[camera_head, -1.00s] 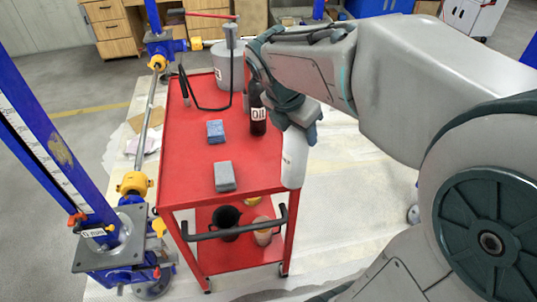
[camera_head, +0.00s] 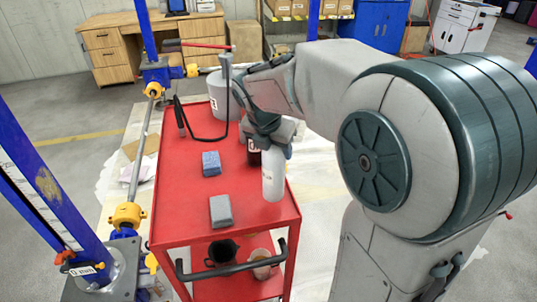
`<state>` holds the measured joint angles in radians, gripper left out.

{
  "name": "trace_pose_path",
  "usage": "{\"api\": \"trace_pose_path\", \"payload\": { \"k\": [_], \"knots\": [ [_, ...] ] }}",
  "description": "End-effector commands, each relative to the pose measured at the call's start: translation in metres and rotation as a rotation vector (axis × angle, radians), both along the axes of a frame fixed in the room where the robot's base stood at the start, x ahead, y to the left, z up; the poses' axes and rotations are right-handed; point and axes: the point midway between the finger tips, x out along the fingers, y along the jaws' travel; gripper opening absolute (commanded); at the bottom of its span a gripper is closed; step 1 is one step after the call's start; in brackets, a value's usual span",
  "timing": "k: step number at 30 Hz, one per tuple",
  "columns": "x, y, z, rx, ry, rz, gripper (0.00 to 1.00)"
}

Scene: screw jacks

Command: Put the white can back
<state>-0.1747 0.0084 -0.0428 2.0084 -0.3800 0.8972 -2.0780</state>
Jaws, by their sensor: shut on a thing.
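The white can (camera_head: 273,176) is upright in my gripper (camera_head: 270,146), which is shut around its top. The can is over the right edge of the red cart's top (camera_head: 190,222); I cannot tell whether its base touches the surface. A dark bottle labelled "Oil" (camera_head: 253,153) stands just behind and left of the can, partly hidden by my gripper.
A grey block (camera_head: 221,212) and a blue sponge (camera_head: 212,164) lie left of the can. A grey drum (camera_head: 222,97) with a pump and hose stands at the cart's far end. The lower shelf holds a black pot (camera_head: 222,252). Blue jack posts (camera_head: 50,190) stand at left.

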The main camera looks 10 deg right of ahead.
Motion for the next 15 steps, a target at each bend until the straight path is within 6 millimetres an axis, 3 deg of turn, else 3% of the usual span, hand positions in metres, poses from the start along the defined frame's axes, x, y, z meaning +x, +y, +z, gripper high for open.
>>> {"api": "trace_pose_path", "payload": {
  "k": [8,15],
  "knots": [
    [0.013,0.003,-0.013,0.0,-0.001,-0.002,0.0],
    [0.013,0.003,-0.046,-0.001,0.001,0.001,0.0]
  ]
}}
